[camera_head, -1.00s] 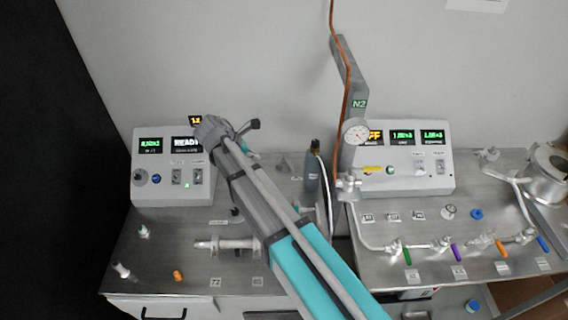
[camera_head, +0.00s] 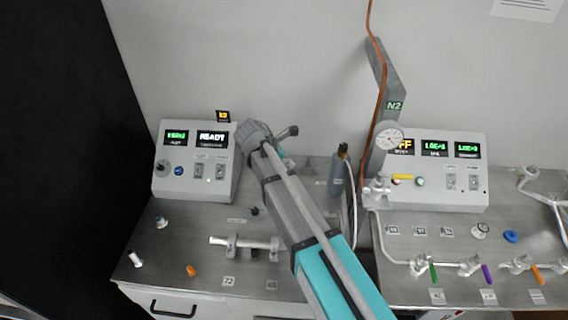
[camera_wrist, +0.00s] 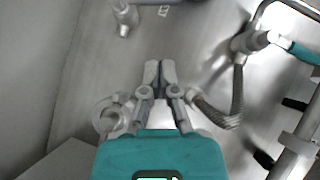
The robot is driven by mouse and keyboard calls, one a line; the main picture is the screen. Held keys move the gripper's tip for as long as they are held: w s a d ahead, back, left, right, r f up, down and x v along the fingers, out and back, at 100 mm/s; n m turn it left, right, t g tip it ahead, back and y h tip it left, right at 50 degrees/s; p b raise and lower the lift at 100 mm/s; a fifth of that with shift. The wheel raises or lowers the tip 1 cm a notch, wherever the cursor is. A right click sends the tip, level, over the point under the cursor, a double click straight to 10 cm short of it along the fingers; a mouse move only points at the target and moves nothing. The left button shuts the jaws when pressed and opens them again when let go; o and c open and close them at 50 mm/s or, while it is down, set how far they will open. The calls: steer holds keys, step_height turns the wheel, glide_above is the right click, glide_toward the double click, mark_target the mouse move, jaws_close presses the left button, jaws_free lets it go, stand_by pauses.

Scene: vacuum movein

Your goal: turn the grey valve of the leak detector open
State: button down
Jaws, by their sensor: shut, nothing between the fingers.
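The leak detector is probably the grey console (camera_head: 195,172) at the left back of the bench, with a READY display. I cannot pick out its grey valve with certainty in either view. In the head view my arm crosses the bench, and its end hides most of my gripper. In the wrist view my gripper (camera_wrist: 159,68) has its fingers together with nothing between them, above the metal surface. To its right is a metal fitting with a braided hose (camera_wrist: 222,116). To its left is a round metal flange (camera_wrist: 108,112). The fingertips look apart from both.
A dark gas bottle (camera_head: 338,178) stands right of my arm, by the N2 post (camera_head: 388,85). A clamped metal tube (camera_head: 243,244) and an orange cap (camera_head: 191,270) lie on the left bench. The right bench holds another console (camera_head: 440,180) and piping with coloured handles.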

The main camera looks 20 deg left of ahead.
mark_target(313, 166)
steer(key=b+x, duration=0.3)
steer(key=x, duration=0.1)
steer(key=shift+w+d+f, duration=0.1)
steer(key=shift+f, duration=0.2)
steer(key=shift+w+d+f+b, duration=0.2)
steer(key=shift+w+d, duration=0.45)
steer(key=shift+d, duration=0.2)
steer(key=shift+w+d+f+b, duration=0.15)
steer(key=shift+w+d+b, duration=0.05)
steer(key=shift+w+d, duration=0.6)
steer(key=shift+s, duration=0.15)
